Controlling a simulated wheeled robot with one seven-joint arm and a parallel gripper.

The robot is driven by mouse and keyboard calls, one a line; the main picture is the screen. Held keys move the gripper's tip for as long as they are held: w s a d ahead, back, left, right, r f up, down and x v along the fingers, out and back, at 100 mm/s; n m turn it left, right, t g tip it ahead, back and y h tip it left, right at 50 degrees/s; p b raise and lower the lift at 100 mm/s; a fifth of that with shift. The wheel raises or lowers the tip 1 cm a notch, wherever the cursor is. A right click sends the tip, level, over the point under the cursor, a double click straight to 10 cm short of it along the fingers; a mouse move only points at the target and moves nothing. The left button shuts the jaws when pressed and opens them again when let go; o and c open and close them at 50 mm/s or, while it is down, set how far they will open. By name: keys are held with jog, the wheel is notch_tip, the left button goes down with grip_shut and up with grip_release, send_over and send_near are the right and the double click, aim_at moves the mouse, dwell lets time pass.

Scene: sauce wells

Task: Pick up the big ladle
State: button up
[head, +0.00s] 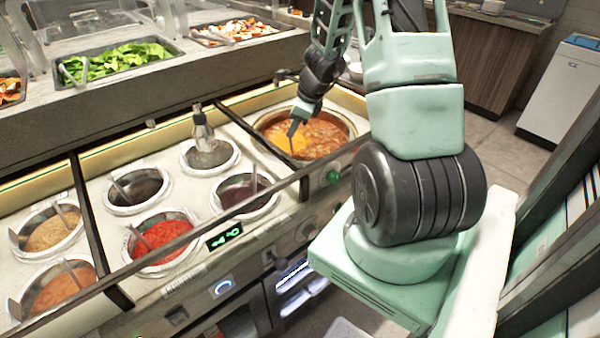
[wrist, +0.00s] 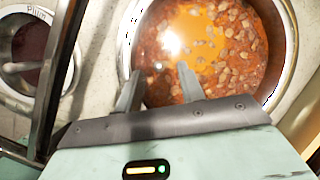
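My gripper (head: 294,132) hangs over the big round well (head: 350,124) of chunky orange-red stew at the right of the counter. In the wrist view my gripper (wrist: 160,88) shows two grey fingers apart, with nothing between them. The fingers overlap the near part of the stew (wrist: 218,50) in that view; I cannot tell their height above it. No big ladle can be clearly made out in either view. Thin ladle handles stand in several smaller wells, such as the red sauce well (head: 160,237). A metal upright piece (head: 201,127) stands in another well.
A dark divider bar (head: 235,213) runs along the wells, and another bar (wrist: 58,75) shows in the wrist view beside the plum well (wrist: 38,50). Food trays with lettuce (head: 115,62) sit on the raised shelf behind. A white bin (head: 560,95) stands far right.

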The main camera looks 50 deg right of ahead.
jog(key=b+x, duration=0.1)
jog(key=x, duration=0.4)
jog(key=shift+w+f, duration=0.25)
jog(key=shift+f, duration=0.05)
grip_shut()
